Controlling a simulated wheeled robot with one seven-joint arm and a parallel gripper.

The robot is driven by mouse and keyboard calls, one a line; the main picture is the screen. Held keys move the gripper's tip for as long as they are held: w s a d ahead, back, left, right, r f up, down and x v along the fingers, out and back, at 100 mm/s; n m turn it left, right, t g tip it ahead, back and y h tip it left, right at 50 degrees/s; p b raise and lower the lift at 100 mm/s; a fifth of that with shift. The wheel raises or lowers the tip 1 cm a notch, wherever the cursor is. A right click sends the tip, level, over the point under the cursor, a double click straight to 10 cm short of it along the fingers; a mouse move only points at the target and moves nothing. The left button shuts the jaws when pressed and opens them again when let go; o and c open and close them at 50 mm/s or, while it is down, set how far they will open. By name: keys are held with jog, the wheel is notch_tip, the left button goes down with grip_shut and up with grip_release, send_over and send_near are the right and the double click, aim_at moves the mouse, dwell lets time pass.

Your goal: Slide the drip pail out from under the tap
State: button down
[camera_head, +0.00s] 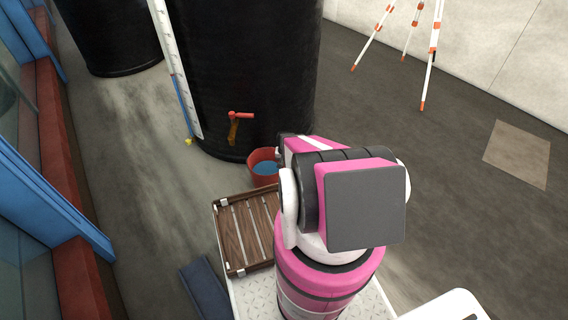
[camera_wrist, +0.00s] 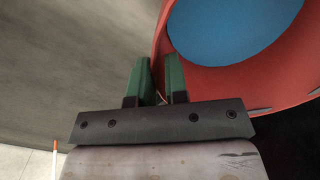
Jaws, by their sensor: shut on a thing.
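The drip pail (camera_head: 256,157) is red-orange with blue water-like contents. It stands on the floor close to the base of the black tank, below and to the right of the tap (camera_head: 234,127) in the head view. The tap has a red handle and a brass-coloured body. In the wrist view the pail (camera_wrist: 291,86) fills the upper right. My gripper (camera_wrist: 158,66) has its green fingers on either side of the pail's rim, one outside and one inside, shut on it. In the head view my arm hides the fingers and the pail's right side.
The black tank (camera_head: 260,60) rises behind the pail, with a white measuring staff (camera_head: 178,75) on its side. A brown slatted crate (camera_head: 245,232) is in front of the pail, left of my arm. An orange-white tripod (camera_head: 433,50) stands far right. Floor to the right is largely clear.

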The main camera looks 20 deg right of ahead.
jog(key=s+d, duration=0.6)
jog(key=d, duration=0.7)
jog(key=shift+d, duration=0.2)
dwell(2.7)
jog(key=c, duration=1.1)
grip_release()
jog(key=shift+o, duration=0.2)
notch_tip(320, 180, up, 11)
jog(key=s+a+r+n, duration=0.1)
jog(key=s+a+r, duration=0.2)
jog(key=a+r, duration=0.5)
jog(key=s+a+r+n, duration=0.2)
jog(key=a+r, duration=0.7)
jog(key=a, duration=0.1)
jog(key=s+a+r+n, duration=0.1)
jog(key=s+a+r, duration=0.2)
jog(key=a+r, duration=0.6)
jog(key=shift+s+a+r+n, duration=0.15)
jog(key=shift+s+a+n, duration=0.2)
jog(key=shift+a, duration=0.2)
